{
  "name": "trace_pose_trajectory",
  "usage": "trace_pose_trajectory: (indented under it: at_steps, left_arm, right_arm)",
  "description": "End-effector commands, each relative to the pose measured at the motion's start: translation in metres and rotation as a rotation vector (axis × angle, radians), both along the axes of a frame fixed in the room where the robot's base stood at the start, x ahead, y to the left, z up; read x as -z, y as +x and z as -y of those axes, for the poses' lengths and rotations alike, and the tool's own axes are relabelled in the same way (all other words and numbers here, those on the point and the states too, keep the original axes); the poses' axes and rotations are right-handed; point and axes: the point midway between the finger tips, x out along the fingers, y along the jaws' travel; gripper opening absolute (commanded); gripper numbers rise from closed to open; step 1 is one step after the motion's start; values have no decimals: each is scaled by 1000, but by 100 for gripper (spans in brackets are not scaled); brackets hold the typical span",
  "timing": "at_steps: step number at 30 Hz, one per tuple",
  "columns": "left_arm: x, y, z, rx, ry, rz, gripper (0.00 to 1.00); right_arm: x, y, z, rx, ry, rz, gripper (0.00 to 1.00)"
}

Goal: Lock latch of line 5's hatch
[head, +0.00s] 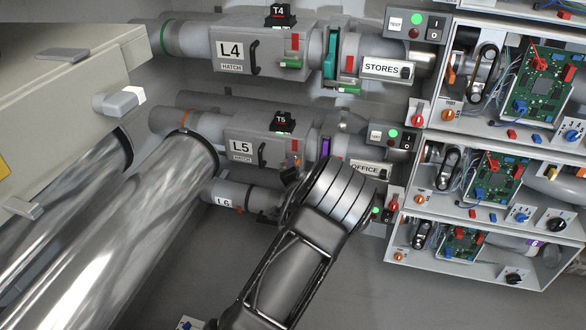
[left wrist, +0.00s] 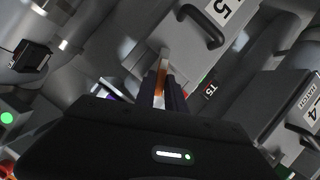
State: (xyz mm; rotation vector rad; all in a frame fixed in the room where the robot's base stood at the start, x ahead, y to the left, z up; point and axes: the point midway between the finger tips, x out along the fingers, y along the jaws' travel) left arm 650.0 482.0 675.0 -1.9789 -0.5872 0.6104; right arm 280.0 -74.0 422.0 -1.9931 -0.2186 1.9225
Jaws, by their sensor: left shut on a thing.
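Line 5's hatch (head: 243,150) is a grey panel marked L5, with a black handle (head: 262,155). The handle also shows in the left wrist view (left wrist: 200,30). At the hatch's right end is a small latch with an orange part (head: 297,160); this orange piece (left wrist: 160,82) shows between my fingers in the left wrist view. My left gripper (head: 290,174) is shut on the latch, and its fingers (left wrist: 166,97) partly hide it. My arm covers the area below and right of it. My right gripper is not in view.
Line 4's hatch (head: 232,48) lies above, and the L6 pipe (head: 232,194) below. A black T5 unit (head: 281,122) stands just above the latch. To the right are a purple part (head: 325,147), the OFFICE label (head: 366,169) and a switch box (head: 392,135).

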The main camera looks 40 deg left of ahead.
Motion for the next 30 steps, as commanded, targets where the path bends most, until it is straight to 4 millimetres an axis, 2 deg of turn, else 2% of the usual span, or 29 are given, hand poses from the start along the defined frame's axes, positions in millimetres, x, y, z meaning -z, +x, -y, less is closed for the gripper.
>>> trace_pose_trajectory:
  at_steps: [6,15,30]
  left_arm:
    - [6,1,2,4,192,-68,0]
    - [7,1,2,1,387,-134,0]
    - [6,0,1,1,467,-165,0]
  right_arm:
    - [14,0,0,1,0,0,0]
    - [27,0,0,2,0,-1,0]
    - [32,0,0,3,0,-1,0]
